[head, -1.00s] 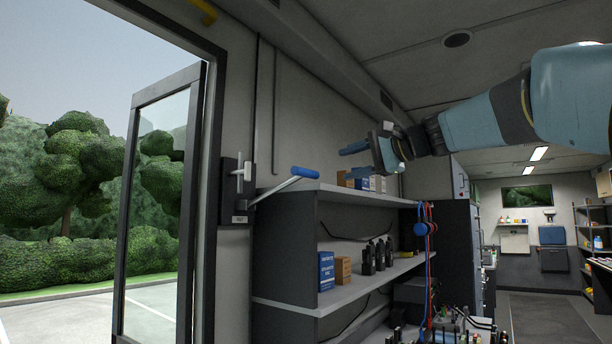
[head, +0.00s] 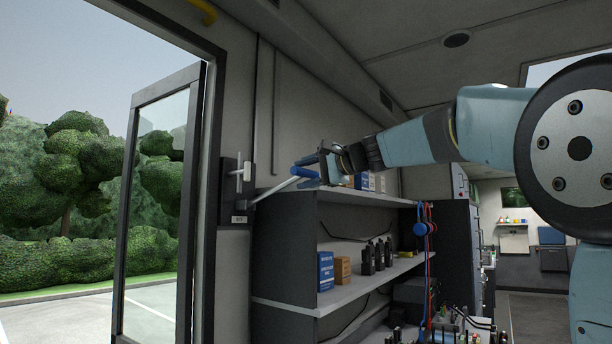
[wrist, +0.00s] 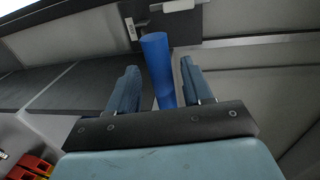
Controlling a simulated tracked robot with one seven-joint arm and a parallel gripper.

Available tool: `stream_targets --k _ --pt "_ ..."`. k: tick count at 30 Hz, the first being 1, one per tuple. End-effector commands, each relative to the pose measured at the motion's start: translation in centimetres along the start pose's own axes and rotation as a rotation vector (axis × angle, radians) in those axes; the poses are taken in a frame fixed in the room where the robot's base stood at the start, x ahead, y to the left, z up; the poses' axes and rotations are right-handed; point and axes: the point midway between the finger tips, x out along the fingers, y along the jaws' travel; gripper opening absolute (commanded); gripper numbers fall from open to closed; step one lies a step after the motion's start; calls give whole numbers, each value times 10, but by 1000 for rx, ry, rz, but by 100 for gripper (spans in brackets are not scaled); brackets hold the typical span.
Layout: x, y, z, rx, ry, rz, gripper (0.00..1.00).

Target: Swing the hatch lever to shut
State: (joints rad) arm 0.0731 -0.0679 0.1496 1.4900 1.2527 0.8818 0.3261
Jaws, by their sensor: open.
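The hatch lever (head: 276,188) is a grey rod with a blue grip, on a dark plate (head: 228,204) on the wall beside the door opening. It slants up and to the right from its pivot. My gripper (head: 308,173) is at the lever's blue end in the head view. In the wrist view the blue grip (wrist: 156,62) stands between the two open fingers of my gripper (wrist: 158,82), with a visible gap on each side. The grip's near end is partly hidden by the gripper body.
A shelf unit (head: 283,240) with boxes and radios stands below and right of the lever. Boxes (head: 372,182) sit on its top close behind my gripper. A glazed door (head: 160,220) stands open at the left. Red and blue cables (head: 428,260) hang at the shelf's right end.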

Motion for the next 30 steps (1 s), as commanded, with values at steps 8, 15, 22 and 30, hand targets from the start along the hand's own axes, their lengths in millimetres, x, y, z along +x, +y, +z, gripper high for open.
stream_targets --k 8,15,22,30 --pt "8 0 0 0 1 -1 50" --pt "7 0 0 0 1 -1 41" --pt "7 0 -1 0 1 0 19" --pt "7 2 -1 1 1 3 0"
